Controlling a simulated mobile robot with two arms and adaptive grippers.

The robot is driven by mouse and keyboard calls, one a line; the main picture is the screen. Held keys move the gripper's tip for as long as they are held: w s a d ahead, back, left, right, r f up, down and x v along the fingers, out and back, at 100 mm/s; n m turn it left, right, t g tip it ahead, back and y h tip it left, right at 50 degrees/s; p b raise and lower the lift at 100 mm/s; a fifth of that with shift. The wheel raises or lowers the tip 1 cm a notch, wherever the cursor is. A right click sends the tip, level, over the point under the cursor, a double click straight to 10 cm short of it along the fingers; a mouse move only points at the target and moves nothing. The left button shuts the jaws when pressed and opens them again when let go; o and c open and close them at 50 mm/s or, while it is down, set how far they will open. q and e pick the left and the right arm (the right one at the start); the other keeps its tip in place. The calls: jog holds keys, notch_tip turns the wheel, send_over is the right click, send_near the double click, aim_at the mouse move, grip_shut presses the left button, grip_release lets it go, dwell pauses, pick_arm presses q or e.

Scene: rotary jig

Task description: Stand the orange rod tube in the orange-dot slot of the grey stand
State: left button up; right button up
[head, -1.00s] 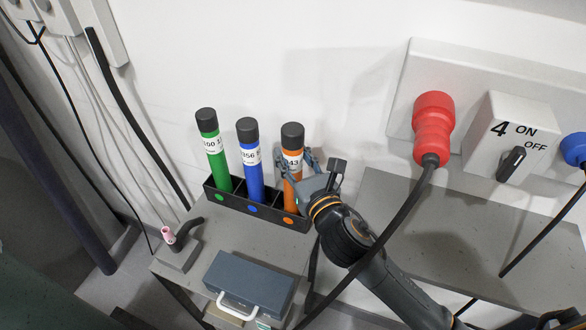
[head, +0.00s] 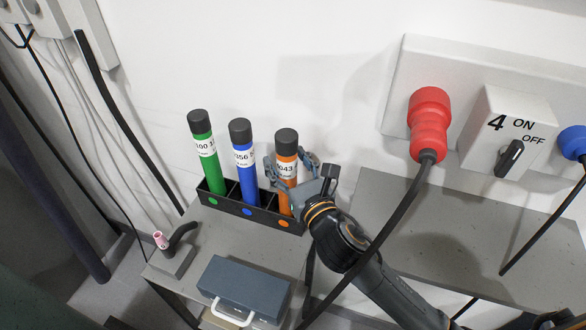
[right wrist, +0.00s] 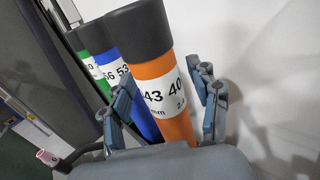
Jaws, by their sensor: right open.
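The orange rod tube (head: 286,168), with a dark cap and a white label, stands in the orange-dot slot at the right end of the dark stand (head: 250,213). The tube leans slightly, and its foot is hidden inside the slot. My right gripper (head: 293,168) is open, with one finger on each side of the tube. In the right wrist view, the orange tube (right wrist: 163,95) rises between the two spread fingers (right wrist: 163,105), with a clear gap at the right finger. My left gripper is not in view.
A green tube (head: 206,160) and a blue tube (head: 244,165) fill the other slots. A grey case (head: 245,285) and a small torch-like tool (head: 172,250) share the bench. A black cable from the red plug (head: 429,125) passes across my right arm.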

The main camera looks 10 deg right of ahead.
jog(key=s+d+b, duration=0.2)
jog(key=s+b, duration=0.1)
jog(key=s, duration=0.9)
jog(key=shift+d+r, duration=0.15)
